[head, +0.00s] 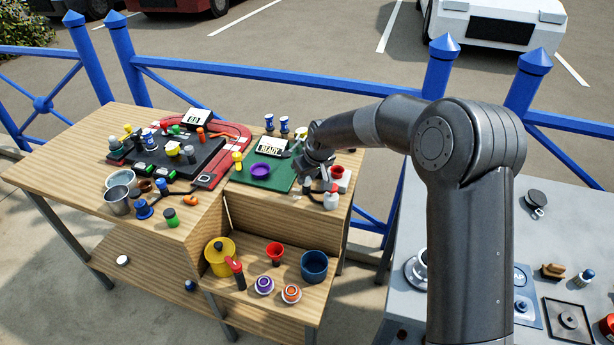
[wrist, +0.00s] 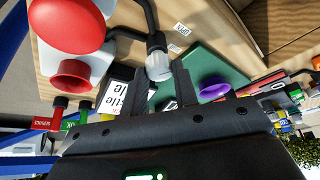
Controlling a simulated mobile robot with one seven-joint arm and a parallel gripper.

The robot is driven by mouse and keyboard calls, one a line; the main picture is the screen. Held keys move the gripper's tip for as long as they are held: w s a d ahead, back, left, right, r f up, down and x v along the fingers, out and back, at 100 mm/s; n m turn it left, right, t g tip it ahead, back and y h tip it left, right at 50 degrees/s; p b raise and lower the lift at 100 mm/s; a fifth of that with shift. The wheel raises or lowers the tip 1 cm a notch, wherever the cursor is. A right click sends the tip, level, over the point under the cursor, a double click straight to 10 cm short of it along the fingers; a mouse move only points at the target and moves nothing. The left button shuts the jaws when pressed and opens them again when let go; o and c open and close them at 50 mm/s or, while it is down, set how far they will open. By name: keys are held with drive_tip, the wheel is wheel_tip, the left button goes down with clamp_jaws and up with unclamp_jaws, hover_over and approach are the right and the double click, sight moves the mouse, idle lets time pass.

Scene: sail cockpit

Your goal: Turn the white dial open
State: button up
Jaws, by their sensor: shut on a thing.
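The white dial (wrist: 158,66) is a small pale cylinder with a grey collar, at the end of a bent black pipe in the wrist view. My gripper (wrist: 161,84) has its two dark fingers on either side of the dial and is shut on it. In the head view my gripper (head: 312,178) is at the right end of the wooden table, beside the white box (head: 343,184) with red fittings. I cannot clearly make out the dial in the head view, and the dial's angle is hard to read.
The white box has a red round knob (wrist: 66,20) and a red ring (wrist: 72,74) close to my gripper. A green mat (head: 284,177) with a purple ring (head: 261,171) lies to the left. A lower shelf holds pots and cups.

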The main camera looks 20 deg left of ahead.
drive_tip(key=shift+w+n+g, duration=0.1)
drive_tip(key=shift+n+g, duration=0.4)
drive_tip(key=shift+n, duration=1.1)
drive_tip(key=shift+y, duration=0.3)
drive_tip(key=o, duration=1)
drive_tip(key=v, duration=1)
drive_tip(key=shift+d+r, duration=0.15)
drive_tip(key=shift+r, duration=0.25)
